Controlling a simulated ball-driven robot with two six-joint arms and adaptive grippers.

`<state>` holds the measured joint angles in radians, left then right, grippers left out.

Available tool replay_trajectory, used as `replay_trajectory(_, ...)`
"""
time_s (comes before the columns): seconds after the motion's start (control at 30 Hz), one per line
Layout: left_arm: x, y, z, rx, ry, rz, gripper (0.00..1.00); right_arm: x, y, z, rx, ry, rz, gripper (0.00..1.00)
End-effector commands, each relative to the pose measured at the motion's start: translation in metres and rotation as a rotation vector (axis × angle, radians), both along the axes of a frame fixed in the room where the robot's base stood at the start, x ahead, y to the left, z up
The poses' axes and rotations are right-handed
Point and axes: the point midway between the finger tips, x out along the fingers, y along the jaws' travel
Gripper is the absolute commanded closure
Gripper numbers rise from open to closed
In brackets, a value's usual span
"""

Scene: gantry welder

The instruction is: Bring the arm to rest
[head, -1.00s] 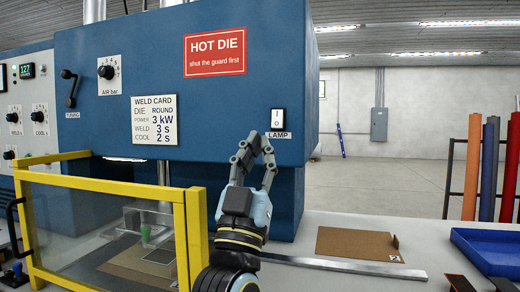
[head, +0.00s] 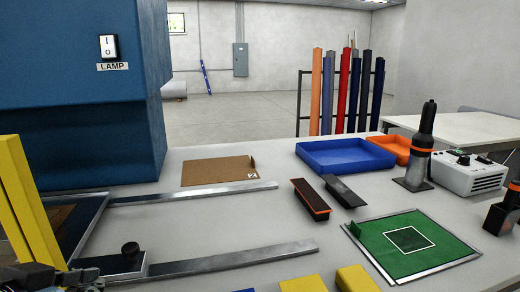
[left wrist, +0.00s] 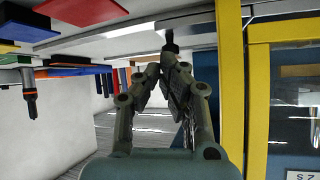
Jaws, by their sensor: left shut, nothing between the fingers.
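My left gripper (head: 88,278) shows only in part at the bottom left corner of the head view, low in front of the yellow guard frame (head: 28,205). In the left wrist view my left gripper (left wrist: 168,68) has its fingertips together with nothing between them. A black knob (left wrist: 171,40) appears just beyond the fingertips there; I cannot tell whether they touch. My right gripper is in neither view.
The blue press (head: 70,100) with its lamp switch (head: 108,46) stands at left. Two metal rails (head: 200,192) run along the bench. A brown board (head: 215,171), blue tray (head: 340,156), orange tray (head: 403,150), dark holders (head: 310,198) and a green mat (head: 380,258) lie to the right.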

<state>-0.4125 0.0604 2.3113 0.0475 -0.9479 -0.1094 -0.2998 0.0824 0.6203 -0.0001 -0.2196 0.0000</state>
Motion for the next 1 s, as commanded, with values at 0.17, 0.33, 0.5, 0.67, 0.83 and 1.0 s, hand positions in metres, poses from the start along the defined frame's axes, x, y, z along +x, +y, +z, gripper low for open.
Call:
replay_trajectory(0.17, -0.068, 0.011, -0.033, 0.021, 0.290, 0.033, 1.00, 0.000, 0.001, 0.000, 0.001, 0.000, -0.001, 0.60)
replay_trajectory(0.33, -0.128, 0.021, -0.049, 0.043, 0.512, 0.073, 1.00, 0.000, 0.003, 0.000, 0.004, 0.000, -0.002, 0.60)
replay_trajectory(0.5, -0.155, 0.028, -0.082, 0.055, 0.644, 0.104, 1.00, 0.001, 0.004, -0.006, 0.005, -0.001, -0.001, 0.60)
replay_trajectory(0.67, -0.147, 0.032, -0.136, 0.054, 0.660, 0.108, 1.00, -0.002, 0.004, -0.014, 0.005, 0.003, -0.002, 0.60)
replay_trajectory(0.83, -0.145, 0.038, -0.206, 0.052, 0.685, 0.114, 1.00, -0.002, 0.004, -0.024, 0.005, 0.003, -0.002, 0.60)
replay_trajectory(1.0, -0.162, 0.047, -0.312, 0.050, 0.725, 0.123, 1.00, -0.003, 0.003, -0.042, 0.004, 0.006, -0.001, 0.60)
